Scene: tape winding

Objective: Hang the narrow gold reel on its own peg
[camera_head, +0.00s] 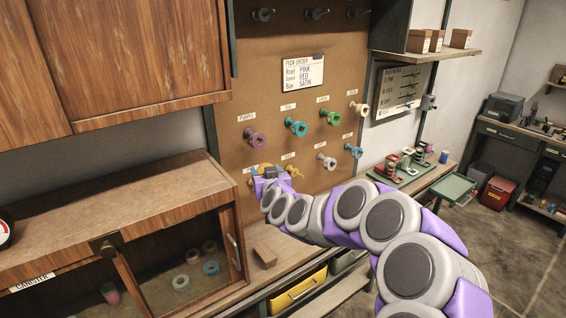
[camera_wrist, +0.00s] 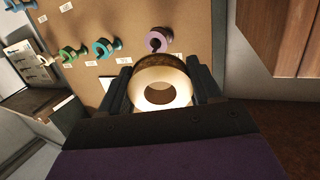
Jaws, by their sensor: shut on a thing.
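My gripper (camera_head: 266,180) is at the board's lower left, in front of the lower row of pegs. In the wrist view my gripper (camera_wrist: 160,88) is shut on a reel (camera_wrist: 160,72), with one dark finger at each side. The reel has a pale, brightly lit ring face with a round hole and a darker brown-gold rim. In the head view a bit of gold (camera_head: 262,167) shows at the gripper, mostly hidden. An orange-gold piece (camera_head: 295,171) shows on the board just right of the gripper. The peg behind the held reel is hidden, so I cannot tell whether they touch.
A purple reel (camera_head: 252,137), teal reel (camera_head: 296,127), green reel (camera_head: 331,117) and cream reel (camera_head: 359,108) hang in the upper row. A silver reel (camera_head: 327,161) and blue reel (camera_head: 353,151) hang lower right. A wooden cabinet (camera_head: 120,215) stands at left; a wooden block (camera_head: 265,256) lies below.

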